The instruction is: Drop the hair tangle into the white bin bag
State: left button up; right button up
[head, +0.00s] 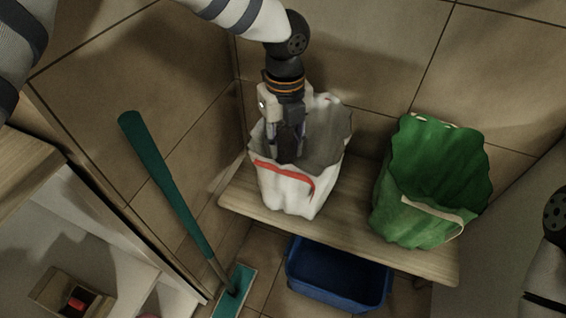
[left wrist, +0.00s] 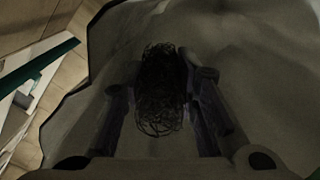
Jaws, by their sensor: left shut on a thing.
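The white bin bag (head: 286,193) with a red strip stands open on a wooden bench. My left gripper (head: 287,155) points down into the bag's mouth from above, its fingers inside the rim. In the left wrist view, the dark hair tangle (left wrist: 160,90) sits between the two fingers of my left gripper (left wrist: 160,100), which is shut on it. The pale inside of the bag surrounds the fingers there. In the head view the tangle is hidden by the gripper and bag. My right gripper is not in view; only part of my right arm shows at the right edge.
A green bag (head: 415,222) stands open to the right on the same wooden bench (head: 345,232). A blue basin (head: 338,277) is beneath the bench. A green-handled mop (head: 168,185) leans at the left, near a white cabinet (head: 75,225).

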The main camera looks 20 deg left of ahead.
aim_at(286, 162)
pick_arm(q)
jog(key=f, duration=0.4)
jog(key=d+f, duration=0.1)
jog(key=f, duration=0.2)
jog(key=shift+s+f, duration=0.1)
jog(key=shift+s, duration=0.3)
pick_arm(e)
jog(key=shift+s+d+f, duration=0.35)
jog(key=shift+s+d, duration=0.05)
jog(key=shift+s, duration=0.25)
pick_arm(q)
jog(key=shift+a, duration=0.1)
jog(key=shift+f+b, duration=0.45)
jog(key=shift+f, duration=0.2)
jog(key=o, duration=0.8)
jog(key=shift+c, duration=0.2)
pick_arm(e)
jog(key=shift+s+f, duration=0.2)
pick_arm(q)
jog(key=shift+r, duration=0.1)
notch_tip(286, 162, up, 9)
jog(key=shift+f+p, duration=0.2)
jog(key=shift+p, duration=0.3)
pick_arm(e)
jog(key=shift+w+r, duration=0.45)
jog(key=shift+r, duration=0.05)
